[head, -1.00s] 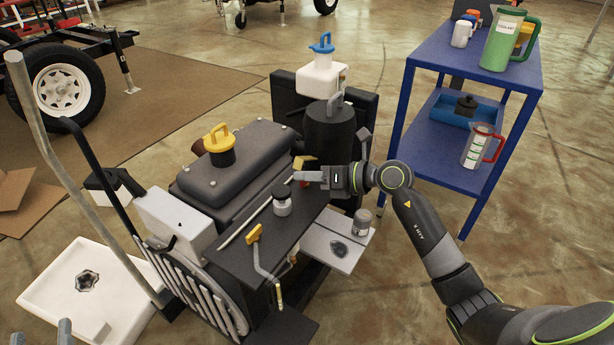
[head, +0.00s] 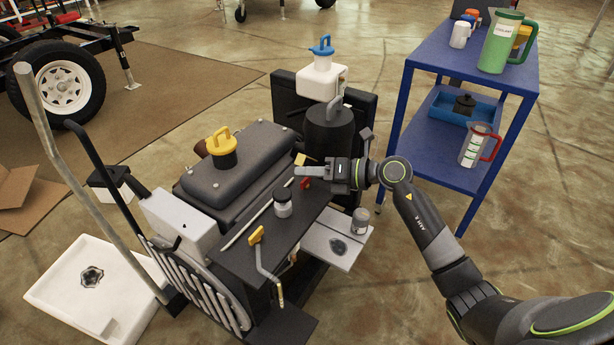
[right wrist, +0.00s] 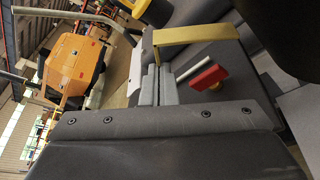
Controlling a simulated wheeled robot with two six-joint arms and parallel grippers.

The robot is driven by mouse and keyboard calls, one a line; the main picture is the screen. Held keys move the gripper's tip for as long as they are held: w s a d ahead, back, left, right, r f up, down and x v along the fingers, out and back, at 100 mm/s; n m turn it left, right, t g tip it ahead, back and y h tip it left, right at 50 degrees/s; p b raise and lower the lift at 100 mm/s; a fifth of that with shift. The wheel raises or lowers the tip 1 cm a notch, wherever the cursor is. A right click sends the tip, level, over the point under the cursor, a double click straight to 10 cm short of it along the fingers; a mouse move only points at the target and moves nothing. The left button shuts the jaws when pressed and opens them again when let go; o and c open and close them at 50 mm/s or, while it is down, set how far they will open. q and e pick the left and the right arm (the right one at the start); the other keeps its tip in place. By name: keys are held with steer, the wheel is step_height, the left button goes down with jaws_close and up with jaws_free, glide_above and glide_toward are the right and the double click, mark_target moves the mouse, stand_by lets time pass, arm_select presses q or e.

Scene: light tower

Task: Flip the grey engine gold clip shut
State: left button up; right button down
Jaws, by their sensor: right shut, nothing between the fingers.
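The grey engine (head: 235,175) stands in the middle of the head view, with a yellow-handled cap on top. A small gold piece (head: 300,158), likely the gold clip, shows at its right end beside my right fingertips. In the right wrist view the gold clip (right wrist: 195,36) is a flat yellow bar. My right gripper (head: 298,170) is shut and empty; its light grey fingertips (right wrist: 160,76) point at the engine just below the bar. Whether they touch it I cannot tell. The clip's far end is partly hidden. My left gripper is not in view.
A red handle (head: 305,184) lies close to my right fingers. A black canister (head: 330,130) stands behind. The blue cart (head: 455,65) is at right.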

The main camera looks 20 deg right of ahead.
steer(key=shift+r, duration=0.2)
steer(key=shift+w+d+r+m+y+p, duration=0.25)
steer(key=shift+r+m+p, duration=0.3)
steer(key=shift+m+p, duration=0.4)
steer(key=shift+w+d+r+m+y+p, duration=0.15)
steer(key=shift+d+r+m+y+p, duration=0.25)
steer(key=shift+p, duration=0.5)
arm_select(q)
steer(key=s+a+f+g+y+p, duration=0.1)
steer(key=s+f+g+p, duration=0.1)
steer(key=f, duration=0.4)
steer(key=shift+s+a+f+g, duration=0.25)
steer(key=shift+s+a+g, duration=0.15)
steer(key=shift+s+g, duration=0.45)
arm_select(e)
steer(key=m, duration=0.1)
steer(key=w+d+r+m+y, duration=0.1)
steer(key=m, duration=0.1)
steer(key=shift+r, duration=0.15)
steer(key=shift+d, duration=0.1)
